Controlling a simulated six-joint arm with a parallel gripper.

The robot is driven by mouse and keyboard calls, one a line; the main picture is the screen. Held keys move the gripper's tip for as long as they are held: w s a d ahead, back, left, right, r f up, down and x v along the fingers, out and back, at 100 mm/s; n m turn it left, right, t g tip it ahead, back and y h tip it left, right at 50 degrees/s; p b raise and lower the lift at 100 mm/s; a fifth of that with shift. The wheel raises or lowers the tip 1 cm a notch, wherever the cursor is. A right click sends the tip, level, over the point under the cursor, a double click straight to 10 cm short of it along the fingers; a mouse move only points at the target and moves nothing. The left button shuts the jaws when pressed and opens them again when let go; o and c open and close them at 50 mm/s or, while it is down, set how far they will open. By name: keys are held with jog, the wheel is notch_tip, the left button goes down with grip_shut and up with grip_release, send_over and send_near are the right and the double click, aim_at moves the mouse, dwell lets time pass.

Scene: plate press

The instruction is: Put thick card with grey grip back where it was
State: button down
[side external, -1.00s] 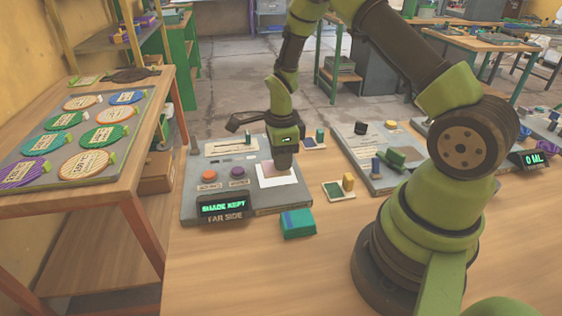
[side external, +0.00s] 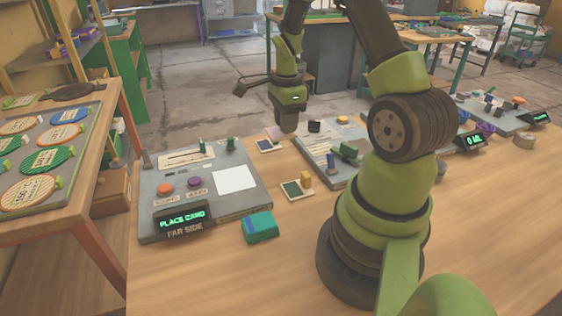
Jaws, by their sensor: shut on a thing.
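My gripper (side external: 288,128) is shut on the thick card, beyond the grey press unit (side external: 255,207). A small pinkish part of the card (side external: 274,133) shows at the left of the fingertips. The rest of the card and its grey grip are hidden by the gripper. The card appears above or just behind a small dark-faced card (side external: 267,147) on the table; I cannot tell the gap. The press unit's white pad (side external: 236,181) is bare. Its display (side external: 181,222) reads "PLACE CARD".
A card with a yellow grip (side external: 297,189) and a teal block (side external: 260,227) lie near the press unit. Another grey unit (side external: 318,160) with a green part stands close to my gripper's right. A side table (side external: 100,160) with round tags is at left.

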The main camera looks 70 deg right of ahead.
aim_at(286, 165)
notch_tip(286, 165, down, 9)
jog(key=shift+f, duration=0.15)
dwell(0.4)
jog(key=shift+f, duration=0.15)
jog(key=c, duration=0.9)
grip_release()
